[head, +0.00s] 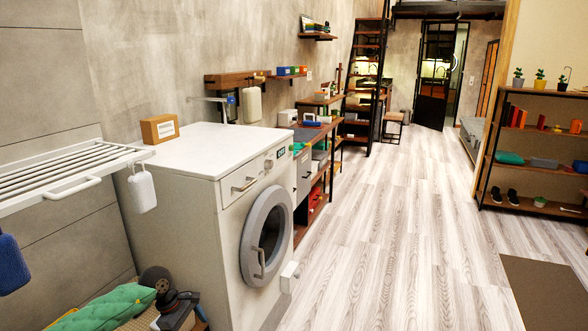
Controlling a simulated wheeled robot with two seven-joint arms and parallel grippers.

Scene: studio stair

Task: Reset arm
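Neither of my grippers can be made out in the head view. No arm of mine reaches in from the left or the right side. The task names no object, and nothing in the view shows what either gripper holds.
A white washing machine (193,200) stands at left centre, door shut, a brown box (160,129) on top. A white drying rack (60,172) juts in from the left. A green cushion (103,308) lies below. A shelf unit (484,165) stands right.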

